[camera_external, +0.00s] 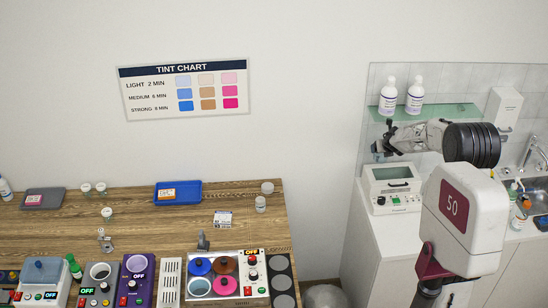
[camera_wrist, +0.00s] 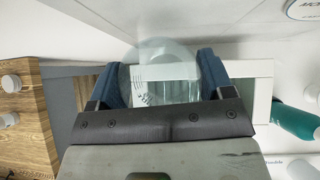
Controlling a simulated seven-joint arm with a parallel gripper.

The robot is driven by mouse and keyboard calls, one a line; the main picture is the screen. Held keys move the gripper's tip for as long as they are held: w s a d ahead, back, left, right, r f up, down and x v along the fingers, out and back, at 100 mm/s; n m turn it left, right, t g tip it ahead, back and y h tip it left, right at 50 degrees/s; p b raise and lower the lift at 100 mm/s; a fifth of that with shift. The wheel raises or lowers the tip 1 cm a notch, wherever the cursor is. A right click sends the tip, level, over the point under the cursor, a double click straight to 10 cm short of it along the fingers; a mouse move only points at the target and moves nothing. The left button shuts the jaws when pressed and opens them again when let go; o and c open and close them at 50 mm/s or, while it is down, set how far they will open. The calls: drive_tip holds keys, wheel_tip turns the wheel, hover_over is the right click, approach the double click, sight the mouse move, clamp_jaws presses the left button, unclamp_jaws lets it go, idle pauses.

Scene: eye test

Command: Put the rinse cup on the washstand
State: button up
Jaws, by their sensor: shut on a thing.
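My gripper (camera_external: 383,143) is at the end of the arm reaching left, in the air above a white box-shaped device and below a glass shelf. In the wrist view my gripper (camera_wrist: 163,82) has a finger on each side of a clear, see-through cup (camera_wrist: 150,52) and is shut on it. The cup's round outline shows; its lower part is partly hidden by the gripper. In the external view the cup is too small and clear to make out surely. The washstand (camera_external: 512,262) is the white unit with a sink and tap at the right, partly hidden by my arm.
The white device (camera_external: 392,189) stands on the left end of the white unit. Two white bottles (camera_external: 389,95) stand on the glass shelf (camera_external: 445,111). A tap (camera_external: 535,150) and an orange-labelled bottle (camera_external: 520,212) are at right. A wooden table (camera_external: 150,222) with several devices is left.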

drive_tip(key=shift+m+h, duration=0.4)
drive_tip(key=shift+m, duration=0.1)
drive_tip(key=d, duration=0.6)
drive_tip(key=shift+r, duration=0.2)
drive_tip(key=shift+a, duration=0.25)
